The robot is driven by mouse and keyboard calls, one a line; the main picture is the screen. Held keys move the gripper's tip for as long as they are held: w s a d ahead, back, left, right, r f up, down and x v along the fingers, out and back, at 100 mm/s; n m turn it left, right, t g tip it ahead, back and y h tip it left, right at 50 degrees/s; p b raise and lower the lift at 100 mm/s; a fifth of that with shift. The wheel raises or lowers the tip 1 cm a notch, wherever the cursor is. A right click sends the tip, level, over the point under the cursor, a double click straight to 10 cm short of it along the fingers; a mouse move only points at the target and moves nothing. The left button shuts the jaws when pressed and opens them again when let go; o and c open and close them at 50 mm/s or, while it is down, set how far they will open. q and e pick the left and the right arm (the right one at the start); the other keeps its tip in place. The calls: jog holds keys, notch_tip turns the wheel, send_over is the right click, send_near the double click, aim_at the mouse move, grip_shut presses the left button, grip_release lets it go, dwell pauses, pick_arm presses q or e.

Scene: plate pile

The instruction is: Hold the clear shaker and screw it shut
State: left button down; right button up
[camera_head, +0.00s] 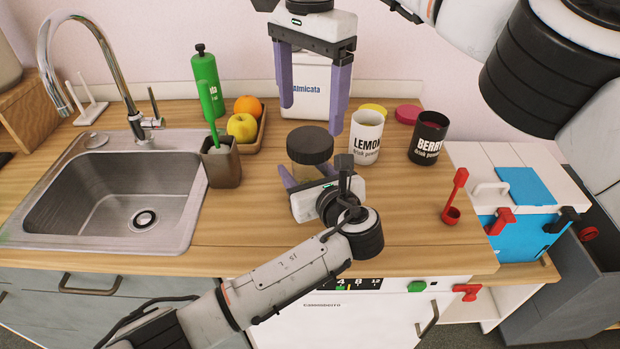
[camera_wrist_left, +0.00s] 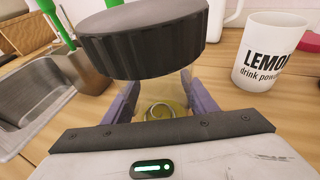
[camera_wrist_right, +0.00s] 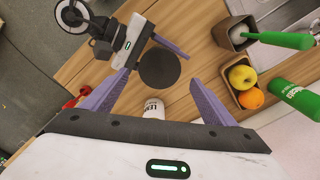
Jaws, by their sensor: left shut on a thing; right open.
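The clear shaker (camera_head: 308,172) stands on the wooden counter with a black lid (camera_head: 310,145) on its top. In the left wrist view the shaker (camera_wrist_left: 165,106) shows yellowish contents below the ribbed black lid (camera_wrist_left: 145,40). My left gripper (camera_head: 290,180) is shut on the shaker's body from the front, below the lid. My right gripper (camera_head: 310,110) is open and empty, pointing down above and slightly behind the lid. In the right wrist view the round lid (camera_wrist_right: 159,68) lies between and beyond the open fingers. Whether the lid is fully seated cannot be told.
A white LEMON cup (camera_head: 366,138) and a black BERRY cup (camera_head: 428,138) stand right of the shaker. A red scoop (camera_head: 453,200) is farther right. A white Almicata container (camera_head: 308,90) stands behind. A brown pot (camera_head: 221,165), fruit tray (camera_head: 262,125) and sink (camera_head: 110,195) are left.

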aim_at(310, 138)
jog(key=shift+f, duration=3.15)
jog(key=c, duration=1.1)
jog(key=m, duration=1.2)
jog(key=shift+m, duration=0.4)
jog(key=m, duration=0.6)
jog(key=shift+m, duration=0.3)
jog(key=m, duration=0.6)
jog(key=o, duration=1.2)
jog(key=shift+o, duration=0.2)
